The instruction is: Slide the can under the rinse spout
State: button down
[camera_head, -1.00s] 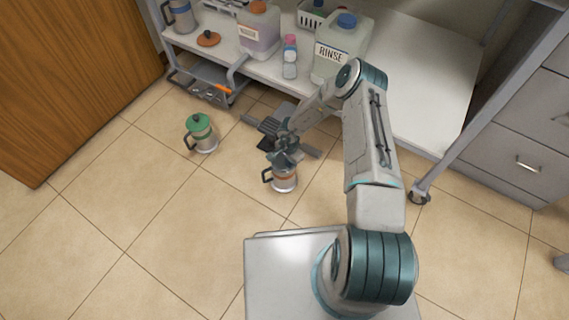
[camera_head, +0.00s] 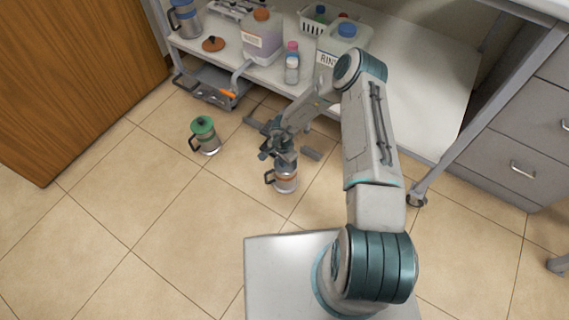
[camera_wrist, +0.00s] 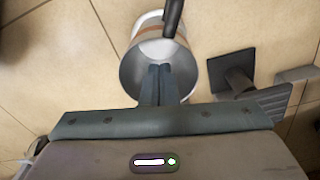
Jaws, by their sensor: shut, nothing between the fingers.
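A metal can (camera_head: 286,182) with an orange band and a dark handle stands on the floor. In the wrist view the can (camera_wrist: 135,75) is open at the top, with its handle at the far side. My gripper (camera_head: 281,160) is just above the can. In the wrist view my gripper (camera_wrist: 161,68) is shut and empty, its fingertips over the can's opening; I cannot tell whether they dip inside. A curved grey spout (camera_head: 240,72) hangs at the shelf's front edge, above a low tray with an orange part (camera_head: 228,94).
A green-lidded can (camera_head: 204,137) stands on the floor to the left. The shelf holds a RINSE jug (camera_head: 340,45), a purple-liquid jug (camera_head: 262,38), a small bottle (camera_head: 292,66) and a blue can (camera_head: 186,20). Dark grey floor hardware (camera_wrist: 232,72) lies beside the can. The front-left floor is clear.

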notch_tip(320, 180, up, 3)
jog(key=shift+a+r+p, duration=0.15)
jog(key=shift+p, duration=0.3)
